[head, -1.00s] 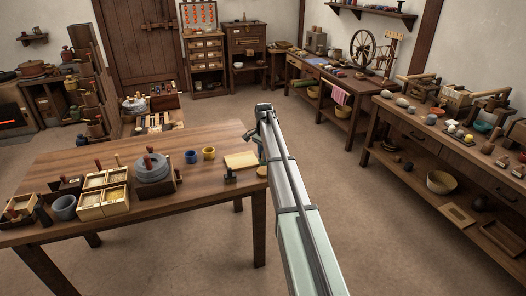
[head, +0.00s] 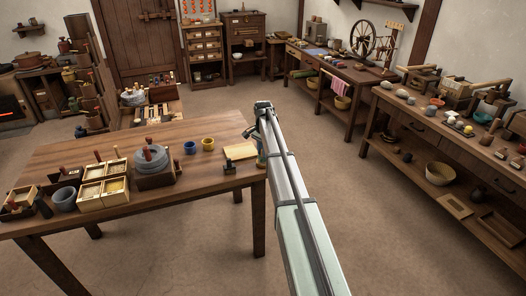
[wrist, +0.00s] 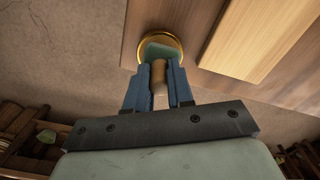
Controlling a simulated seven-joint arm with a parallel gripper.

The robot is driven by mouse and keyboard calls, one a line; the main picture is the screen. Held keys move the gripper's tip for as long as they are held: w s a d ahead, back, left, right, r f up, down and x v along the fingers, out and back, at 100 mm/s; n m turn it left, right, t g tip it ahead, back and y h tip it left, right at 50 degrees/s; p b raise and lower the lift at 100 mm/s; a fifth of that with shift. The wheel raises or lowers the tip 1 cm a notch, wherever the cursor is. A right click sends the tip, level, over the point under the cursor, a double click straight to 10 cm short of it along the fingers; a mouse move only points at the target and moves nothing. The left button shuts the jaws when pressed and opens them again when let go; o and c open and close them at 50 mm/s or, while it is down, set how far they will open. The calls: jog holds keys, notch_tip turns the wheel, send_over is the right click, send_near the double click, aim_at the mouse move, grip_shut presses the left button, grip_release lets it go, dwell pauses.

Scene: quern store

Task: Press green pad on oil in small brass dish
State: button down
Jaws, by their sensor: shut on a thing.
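My gripper (wrist: 158,88) has blue fingers and is shut on a round wooden handle (wrist: 159,76). The green pad (wrist: 160,50) is at the far end of this handle and lies over the small brass dish (wrist: 143,42) in the wrist view. The dish's golden rim shows around the pad. I cannot tell whether the pad touches the oil, as the pad hides the dish's inside. In the head view my arm mostly hides the gripper, which is at the table's right end.
The wooden table (head: 115,145) has a pale board (head: 240,151) near the dish, a small dark block (head: 228,166), a blue cup (head: 190,148), a yellow cup (head: 208,144), a grey quern (head: 151,160) and compartment boxes (head: 103,185). A bench (head: 440,140) stands at the right.

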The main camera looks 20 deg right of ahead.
jog(key=shift+f, duration=0.6)
dwell(1.6)
jog(key=shift+r, duration=0.1)
jog(key=shift+r, duration=3.45)
